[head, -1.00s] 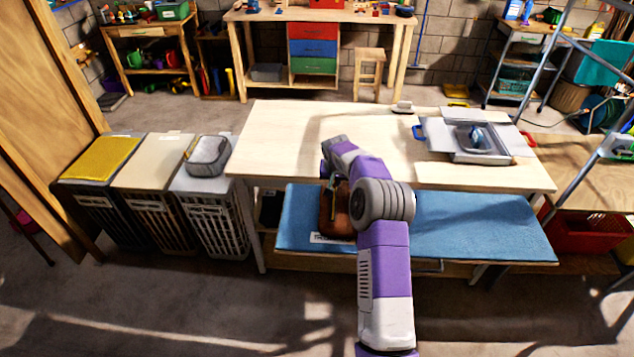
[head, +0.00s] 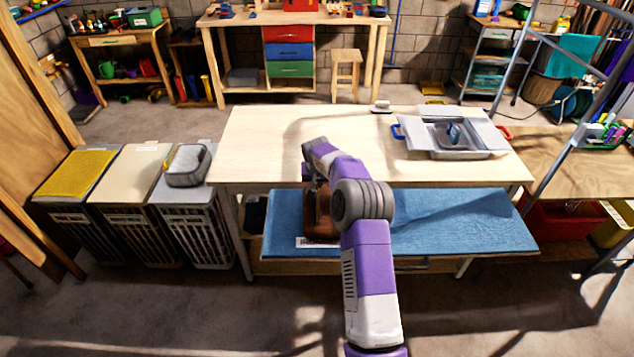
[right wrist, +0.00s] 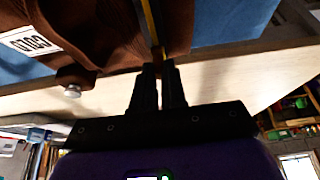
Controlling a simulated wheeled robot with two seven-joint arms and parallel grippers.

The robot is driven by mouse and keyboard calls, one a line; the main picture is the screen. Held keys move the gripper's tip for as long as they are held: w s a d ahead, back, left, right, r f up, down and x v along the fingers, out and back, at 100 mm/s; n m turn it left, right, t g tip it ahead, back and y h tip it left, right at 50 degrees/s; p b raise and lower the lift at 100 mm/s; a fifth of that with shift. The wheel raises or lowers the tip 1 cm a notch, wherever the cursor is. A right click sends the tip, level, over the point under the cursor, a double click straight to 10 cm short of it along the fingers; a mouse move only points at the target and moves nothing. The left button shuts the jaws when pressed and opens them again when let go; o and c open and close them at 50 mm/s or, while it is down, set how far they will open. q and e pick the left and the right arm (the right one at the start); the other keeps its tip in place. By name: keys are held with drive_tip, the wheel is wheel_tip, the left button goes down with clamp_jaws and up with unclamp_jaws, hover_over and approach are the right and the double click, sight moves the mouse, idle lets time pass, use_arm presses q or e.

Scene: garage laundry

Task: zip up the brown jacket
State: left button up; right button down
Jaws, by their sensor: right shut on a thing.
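The brown jacket (head: 318,222) lies on the blue mat (head: 450,222) at the near side of the workbench. My right forearm and wrist partly hide it in the head view. In the right wrist view the jacket (right wrist: 105,35) fills the upper left, with a dark zipper line edged in yellow running down to my fingertips. My right gripper (right wrist: 161,68) is shut at the lower end of that line, on what looks like the zip pull. The pull itself is too small and dark to make out. My left gripper is not in view.
A grey tray (head: 420,149) stands on the right of the wooden workbench (head: 255,150). A white label reading 0703 (right wrist: 30,41) shows beside the jacket. Several laundry hampers (head: 120,222) stand left of the bench. The bench top's left part is mostly clear.

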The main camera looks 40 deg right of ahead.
idle(0.3)
drive_tip(key=c, duration=1.2)
unclamp_jaws()
drive_tip(key=shift+o, duration=0.2)
drive_tip(key=v, duration=0.7)
drive_tip(key=shift+r, duration=0.25)
drive_tip(key=shift+s+a+p, duration=0.1)
drive_tip(key=shift+p, duration=0.2)
